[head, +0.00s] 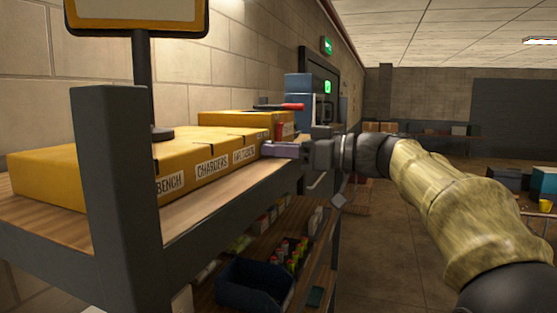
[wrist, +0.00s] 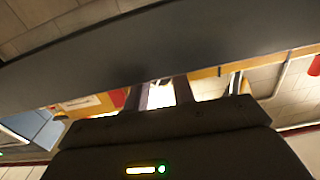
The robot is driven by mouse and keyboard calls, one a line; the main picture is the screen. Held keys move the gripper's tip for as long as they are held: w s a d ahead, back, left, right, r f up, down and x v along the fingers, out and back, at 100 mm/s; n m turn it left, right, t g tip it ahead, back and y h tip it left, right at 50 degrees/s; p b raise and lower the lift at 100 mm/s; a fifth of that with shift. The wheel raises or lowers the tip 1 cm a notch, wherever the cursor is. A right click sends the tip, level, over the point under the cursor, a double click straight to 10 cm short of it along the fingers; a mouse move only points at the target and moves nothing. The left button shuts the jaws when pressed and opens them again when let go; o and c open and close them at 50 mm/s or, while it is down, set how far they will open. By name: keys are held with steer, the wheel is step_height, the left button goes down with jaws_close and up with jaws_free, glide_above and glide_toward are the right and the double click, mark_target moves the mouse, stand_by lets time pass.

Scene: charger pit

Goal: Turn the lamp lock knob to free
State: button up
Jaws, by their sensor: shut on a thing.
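My gripper (head: 283,150) reaches in from the right at the far end of the bench shelf, beside the yellow charger boxes. In the wrist view its two dark fingers (wrist: 162,92) point away from the camera, with a small pale gap between them. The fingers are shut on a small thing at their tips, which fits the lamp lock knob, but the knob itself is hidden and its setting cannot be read. A wide dark grey bar crosses the wrist view and covers the fingertips.
Labelled yellow boxes (head: 215,160) line the wooden shelf (head: 215,208). A red handle (head: 291,106) and a blue box (head: 298,87) stand behind my gripper. A dark post (head: 115,190) rises at the near left. A dark bin (head: 253,288) sits below.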

steer(key=shift+r+m+b, duration=0.1)
steer(key=shift+m+b, duration=0.45)
steer(key=shift+m, duration=0.55)
steer(key=o, duration=0.7)
steer(key=shift+d, duration=0.1)
steer(key=shift+d, duration=0.15)
steer(key=b+v, duration=0.5)
steer(key=v, duration=1.2)
steer(key=shift+s+b, duration=0.2)
steer(key=shift+b, duration=0.1)
